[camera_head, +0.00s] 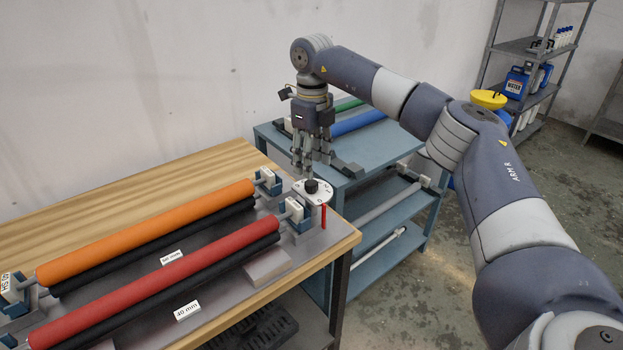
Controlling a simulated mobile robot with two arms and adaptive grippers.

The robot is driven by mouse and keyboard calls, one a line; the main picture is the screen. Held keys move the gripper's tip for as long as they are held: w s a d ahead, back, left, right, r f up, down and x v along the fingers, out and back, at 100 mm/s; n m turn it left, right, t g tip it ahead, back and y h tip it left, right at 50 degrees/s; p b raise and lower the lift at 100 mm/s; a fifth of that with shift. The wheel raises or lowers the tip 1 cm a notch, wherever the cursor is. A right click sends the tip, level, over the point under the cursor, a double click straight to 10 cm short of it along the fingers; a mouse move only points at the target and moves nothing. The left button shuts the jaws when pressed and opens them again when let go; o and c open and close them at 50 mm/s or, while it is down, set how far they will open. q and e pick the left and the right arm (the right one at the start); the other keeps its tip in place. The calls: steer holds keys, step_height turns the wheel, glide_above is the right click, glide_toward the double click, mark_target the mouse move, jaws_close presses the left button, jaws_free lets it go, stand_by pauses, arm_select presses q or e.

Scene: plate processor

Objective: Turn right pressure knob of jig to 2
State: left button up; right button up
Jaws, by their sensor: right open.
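The jig (215,262) lies on the wooden table and carries an orange roller (150,232) and a red roller (165,283), each beside a black roller. At its right end is a round white dial with a black pressure knob (311,186) on top. Dark marks show on the dial, but I cannot read the setting surely. A red pin or handle (323,216) hangs at the dial's front. My right gripper (311,165) points down just above the knob, fingers apart, holding nothing. I cannot tell whether a finger touches the knob. My left gripper is not in view.
A blue cart (352,180) with green and blue rollers on top stands behind the table's right end. The wooden table's (70,215) back strip is clear. A metal shelf (525,48) with bottles and blue canisters stands at the far right.

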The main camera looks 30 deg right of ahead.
mark_target(312, 183)
step_height(312, 183, down, 6)
steer(key=shift+f+p, duration=0.1)
steer(key=shift+p, duration=0.25)
steer(key=shift+c, duration=0.4)
steer(key=c, duration=1)
